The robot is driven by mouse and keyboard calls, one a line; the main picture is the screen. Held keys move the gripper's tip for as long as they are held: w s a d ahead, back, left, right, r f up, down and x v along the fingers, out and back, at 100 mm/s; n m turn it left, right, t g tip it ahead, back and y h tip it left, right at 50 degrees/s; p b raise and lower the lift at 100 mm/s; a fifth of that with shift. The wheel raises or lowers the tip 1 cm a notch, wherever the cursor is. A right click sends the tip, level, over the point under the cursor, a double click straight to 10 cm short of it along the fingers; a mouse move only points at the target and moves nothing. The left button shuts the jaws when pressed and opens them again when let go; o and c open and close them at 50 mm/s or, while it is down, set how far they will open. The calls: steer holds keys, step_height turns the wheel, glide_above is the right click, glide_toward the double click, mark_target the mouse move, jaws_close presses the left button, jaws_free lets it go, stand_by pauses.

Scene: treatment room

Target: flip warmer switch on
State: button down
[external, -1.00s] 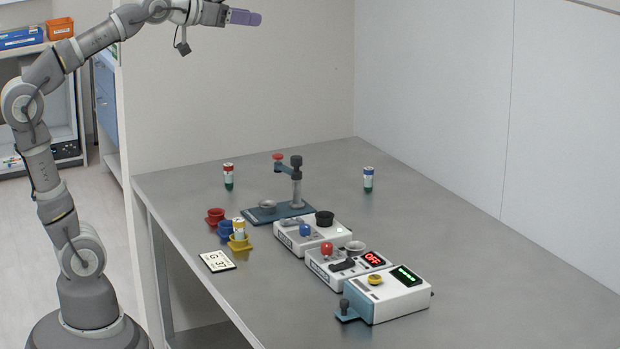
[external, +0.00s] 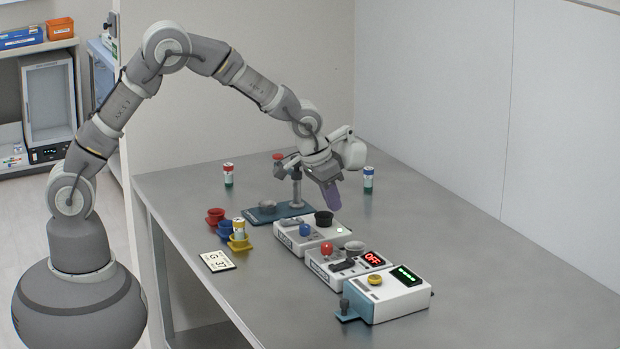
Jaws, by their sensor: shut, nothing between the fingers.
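Several small devices stand in a row on the table, and I cannot tell for certain which is the warmer. One white box (external: 322,275) has a red knob (external: 327,249), a dark lever (external: 342,267), a grey dish and a red display reading OFF (external: 373,258). Behind it, another white box (external: 290,243) has a blue knob (external: 306,230), a grey lever and a black cup (external: 324,218). My gripper (external: 333,207) has purple fingers, shut and empty, pointing down close above or behind the black cup. Whether it touches anything is unclear.
A box with a green display (external: 406,275) and yellow knob stands at the front. A blue-based stand (external: 262,213) is behind. Red, blue and yellow cups (external: 240,243), a card (external: 217,261) and vials (external: 228,175) (external: 368,179) surround the row. The right table side is clear.

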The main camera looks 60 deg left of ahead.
mark_target(349, 259)
steer(key=shift+f, duration=0.15)
steer(key=b+x, duration=0.1)
steer(key=x, duration=0.3)
steer(key=b+x, duration=0.2)
steer(key=x, duration=0.3)
steer(key=b+x, duration=0.2)
steer(key=x, duration=0.2)
steer(key=shift+s+f, duration=0.25)
steer(key=shift+f, duration=0.25)
steer(key=shift+r, duration=0.1)
steer(key=shift+w+g+p, duration=0.15)
steer(key=shift+g+p, duration=0.15)
steer(key=shift+p, duration=0.55)
steer(key=shift+w+f, duration=0.1)
steer(key=shift+f, duration=0.25)
steer(key=shift+s, duration=0.2)
steer(key=shift+s+r, duration=0.2)
steer(key=shift+s, duration=0.45)
